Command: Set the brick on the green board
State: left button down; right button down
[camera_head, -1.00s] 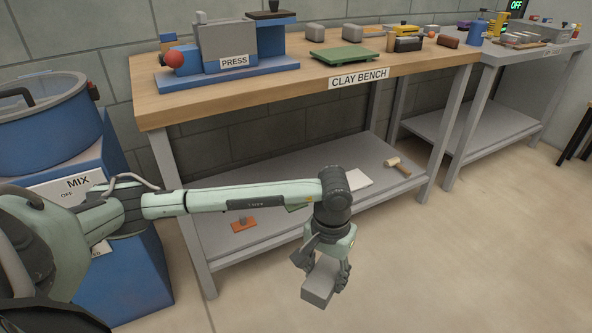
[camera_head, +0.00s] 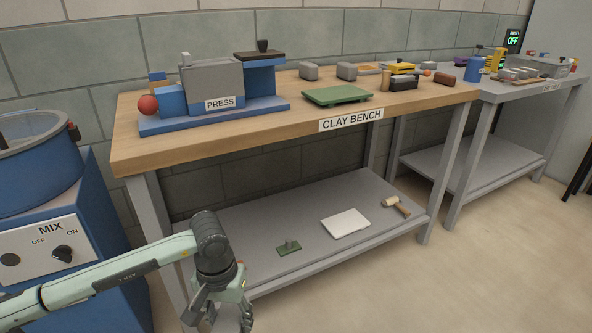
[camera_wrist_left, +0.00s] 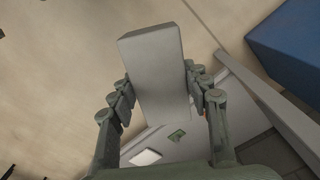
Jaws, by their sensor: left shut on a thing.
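The green board (camera_head: 337,95) lies flat on the wooden top of the clay bench, near its front edge, with nothing on it. My left gripper (camera_head: 222,322) is low at the bottom of the head view, in front of the bench and below its top. In the left wrist view its two fingers (camera_wrist_left: 158,98) are shut on a grey brick (camera_wrist_left: 153,62), one on each long side. The brick hangs clear of everything there; in the head view I cannot make it out, as the frame cuts off the fingertips. My right gripper is not in view.
A blue and grey press (camera_head: 213,85) stands left of the board. Two grey blocks (camera_head: 309,71) (camera_head: 347,71) sit behind it, and a black and yellow item (camera_head: 404,83) to its right. The lower shelf (camera_head: 300,215) holds a white slab (camera_head: 346,223) and a mallet (camera_head: 397,206). A blue mixer (camera_head: 50,225) stands left.

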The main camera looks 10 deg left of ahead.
aim_at(328, 94)
jog(key=i+l+u, duration=0.35)
jog(key=l, duration=0.2)
jog(key=l+u, duration=0.15)
jog(key=i+l, duration=0.15)
jog(key=l, duration=0.25)
jog(key=i+l+u, duration=0.1)
jog(key=l, duration=0.25)
jog(key=i+l, duration=0.15)
jog(key=l, duration=0.25)
jog(key=i+l, duration=0.1)
jog(key=l, duration=0.25)
jog(key=i+l+u, duration=0.1)
jog(key=l, duration=0.3)
